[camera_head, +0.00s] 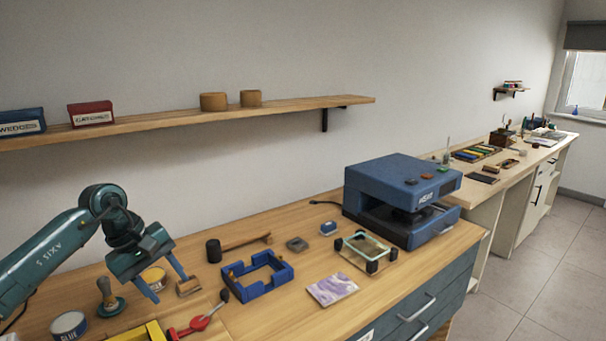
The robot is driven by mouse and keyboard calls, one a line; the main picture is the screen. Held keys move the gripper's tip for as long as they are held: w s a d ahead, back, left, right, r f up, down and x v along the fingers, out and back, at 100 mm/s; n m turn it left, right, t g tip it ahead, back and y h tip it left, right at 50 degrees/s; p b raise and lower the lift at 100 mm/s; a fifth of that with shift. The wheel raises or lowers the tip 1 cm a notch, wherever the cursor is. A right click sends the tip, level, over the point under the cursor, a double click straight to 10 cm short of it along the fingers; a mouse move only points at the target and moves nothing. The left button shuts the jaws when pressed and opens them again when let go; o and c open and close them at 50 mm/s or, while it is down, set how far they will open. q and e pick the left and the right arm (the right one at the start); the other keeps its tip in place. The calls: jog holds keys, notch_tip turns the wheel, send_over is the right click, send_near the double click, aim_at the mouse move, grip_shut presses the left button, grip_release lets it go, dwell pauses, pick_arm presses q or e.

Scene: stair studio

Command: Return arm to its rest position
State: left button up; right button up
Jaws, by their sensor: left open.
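My left arm (48,255) is teal and reaches in from the left edge. It bends at the elbow, and its wrist points down over the wooden workbench (240,318). My left gripper (168,287) is open, with its two blue fingers apart and nothing seen between them. I cannot tell whether a finger touches either one. My right arm and gripper are not in view.
Close by are a stamp-like tool (110,300), a glue tin (69,326), a yellow tray (140,333), a red-handled tool (197,325), a mallet (214,250) and a blue frame (260,288). A blue machine (400,195) stands at the right. A wall shelf (200,116) runs above.

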pick_arm(q)
jog(key=s+d+f+n+t+h+b, duration=0.1)
jog(key=s+d+f+n+t+h, duration=0.15)
jog(key=d+n+h, duration=0.4)
jog(key=s+d+f+n+t+h, duration=0.1)
jog(key=s+d+n+t+h, duration=0.15)
jog(key=d+n, duration=0.65)
jog(key=s+d+f+n+t+h+b, duration=0.1)
jog(key=s+d+f+n+h, duration=0.1)
jog(key=s+d+n+h, duration=0.5)
jog(key=s+a+f+m+t+y, duration=0.1)
jog(key=s+a+f+m+y, duration=0.1)
jog(key=s+f+m+y, duration=0.2)
jog(key=s+a+f+m+t+y+b, duration=0.1)
jog(key=s+f+m+y, duration=0.3)
jog(key=m, duration=1.5)
jog(key=s+a+f+m+t+y, duration=0.1)
jog(key=s+a+f+m+y, duration=0.2)
jog(key=s+f+m+y, duration=0.2)
notch_tip(320, 180, down, 10)
jog(key=m+y, duration=0.3)
jog(key=m, duration=0.3)
jog(key=shift+a+b, duration=0.2)
jog(key=shift+b, duration=0.15)
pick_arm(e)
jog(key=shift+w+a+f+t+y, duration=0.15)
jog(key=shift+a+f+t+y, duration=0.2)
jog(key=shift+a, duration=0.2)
